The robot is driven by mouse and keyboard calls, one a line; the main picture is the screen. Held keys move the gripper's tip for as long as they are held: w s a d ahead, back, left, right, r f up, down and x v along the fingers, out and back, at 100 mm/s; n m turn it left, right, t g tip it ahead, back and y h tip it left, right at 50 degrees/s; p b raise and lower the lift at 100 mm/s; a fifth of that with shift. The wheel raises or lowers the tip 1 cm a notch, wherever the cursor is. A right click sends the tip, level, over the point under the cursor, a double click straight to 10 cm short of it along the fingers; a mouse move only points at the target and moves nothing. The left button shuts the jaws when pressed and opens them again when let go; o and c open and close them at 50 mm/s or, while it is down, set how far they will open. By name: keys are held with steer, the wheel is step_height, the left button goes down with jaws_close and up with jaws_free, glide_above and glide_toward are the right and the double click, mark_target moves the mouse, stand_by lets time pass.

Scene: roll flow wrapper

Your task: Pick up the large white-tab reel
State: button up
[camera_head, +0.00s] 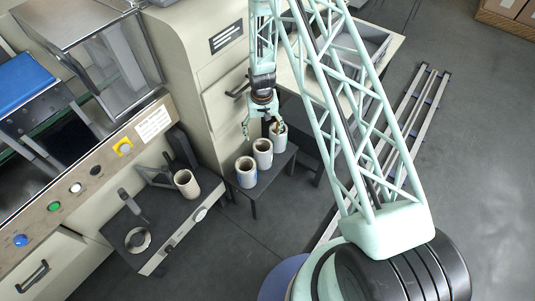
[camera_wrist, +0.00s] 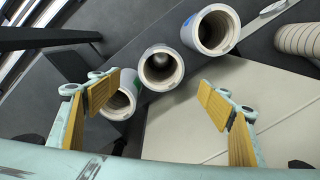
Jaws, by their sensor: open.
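Three white reels with brown cores stand in a row on a small dark stand. In the head view they are the front reel (camera_head: 246,180), the middle reel (camera_head: 263,160) and the back reel (camera_head: 280,142), partly behind my gripper (camera_head: 265,128). In the wrist view, the front reel (camera_wrist: 188,34) shows a blue mark, the middle reel (camera_wrist: 144,66) is central, and the back reel (camera_wrist: 108,106) has green beside it, partly behind the left finger. My gripper (camera_wrist: 160,92) is open and empty above the row. I cannot tell which reel has the white tab.
A cream reel (camera_head: 187,185) sits on the wrapper's side plate (camera_head: 160,225), left of the stand (camera_head: 272,180); it also shows in the wrist view (camera_wrist: 300,40). The beige machine cabinet (camera_head: 190,50) rises close behind. A table with a grey bin (camera_head: 372,40) stands at right.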

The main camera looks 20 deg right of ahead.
steer(key=shift+s+a, duration=0.1)
steer(key=shift+a, duration=0.1)
steer(key=shift+f, duration=0.1)
steer(key=b, duration=0.1)
glide_toward(263, 150)
steer(key=shift+s+a+r, duration=0.1)
steer(key=shift+s+a, duration=0.2)
steer(key=shift+s, duration=0.6)
steer(key=shift+s+a+r, duration=0.1)
steer(key=shift+s+a, duration=0.2)
steer(key=shift+s, duration=0.6)
step_height(263, 150, down, 5)
steer(key=shift+d+f+b, duration=0.1)
steer(key=shift+b, duration=0.7)
steer(key=shift+c, duration=0.2)
steer(key=c, duration=1.1)
